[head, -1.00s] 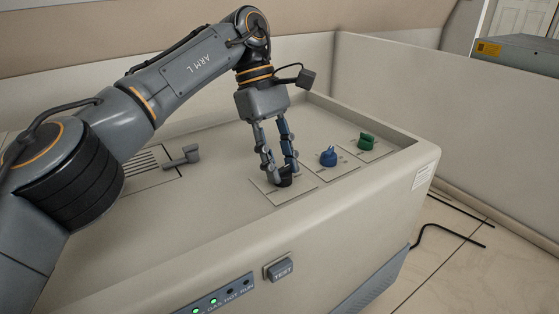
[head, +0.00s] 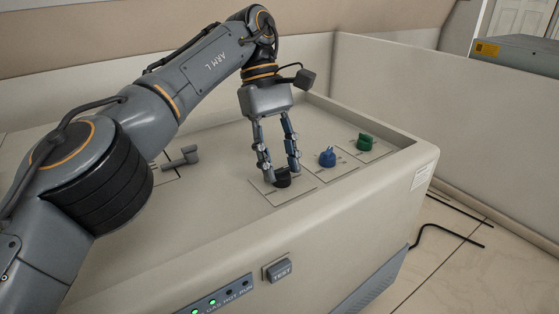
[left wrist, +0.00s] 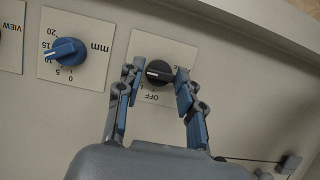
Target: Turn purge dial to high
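The black dial (head: 283,182) sits on a pale label plate on the top panel of the cabinet. In the left wrist view the black dial (left wrist: 160,73) has a white pointer line toward the picture's left, and "OFF" is printed below it; other lettering is partly hidden by the fingers. My left gripper (head: 282,174) points down over this dial, with one finger on each side. In the left wrist view my left gripper (left wrist: 157,73) is open, its fingertips apart from the dial or barely beside it. My right gripper is not in view.
A blue dial (head: 327,158) with a mm scale and a green dial (head: 365,142) stand in a row to the right. A grey handle (head: 181,158) lies left on the panel. A TEST button (head: 279,269) and green lights are on the front. A raised rim (head: 400,160) borders the panel.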

